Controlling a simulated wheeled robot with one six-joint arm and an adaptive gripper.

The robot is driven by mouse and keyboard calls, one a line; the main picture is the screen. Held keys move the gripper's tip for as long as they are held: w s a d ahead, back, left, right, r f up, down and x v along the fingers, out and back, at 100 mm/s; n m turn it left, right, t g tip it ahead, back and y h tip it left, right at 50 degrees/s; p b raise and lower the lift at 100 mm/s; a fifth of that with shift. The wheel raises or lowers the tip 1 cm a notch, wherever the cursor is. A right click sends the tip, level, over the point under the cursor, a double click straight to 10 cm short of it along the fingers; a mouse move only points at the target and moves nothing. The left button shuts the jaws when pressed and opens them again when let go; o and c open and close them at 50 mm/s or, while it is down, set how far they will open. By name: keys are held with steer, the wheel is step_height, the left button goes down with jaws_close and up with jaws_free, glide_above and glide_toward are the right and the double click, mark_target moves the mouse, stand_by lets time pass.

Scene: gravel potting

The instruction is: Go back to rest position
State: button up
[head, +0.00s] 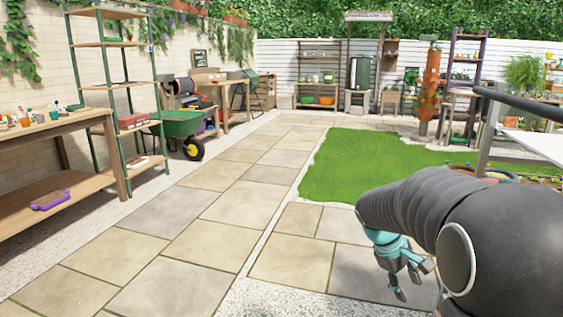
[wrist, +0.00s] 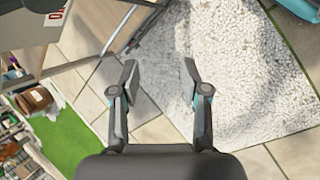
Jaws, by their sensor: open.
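My gripper (head: 405,277) hangs at the end of my dark arm, at the lower right of the head view. It is above the paving and clear of any object there. In the wrist view my gripper (wrist: 160,80) shows two fingers spread apart with nothing between them. Behind the fingers lie pale gravel and paving slabs. My arm hides part of the scene at the right of the head view.
The paved path (head: 180,230) is clear. A lawn (head: 370,160) lies at centre right.

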steer(key=s+a+r+m+t+y, duration=0.2)
steer(key=s+a, duration=0.4)
steer(key=s, duration=0.4)
steer(key=s+a+r+m+t+y, duration=0.3)
steer(key=s+a, duration=0.4)
steer(key=s, duration=0.4)
steer(key=shift+s+a+r+m+t+y, duration=0.3)
steer(key=shift+r+m+t, duration=0.1)
steer(key=shift+r+t, duration=0.25)
steer(key=shift+d, duration=0.1)
steer(key=shift+c, duration=0.4)
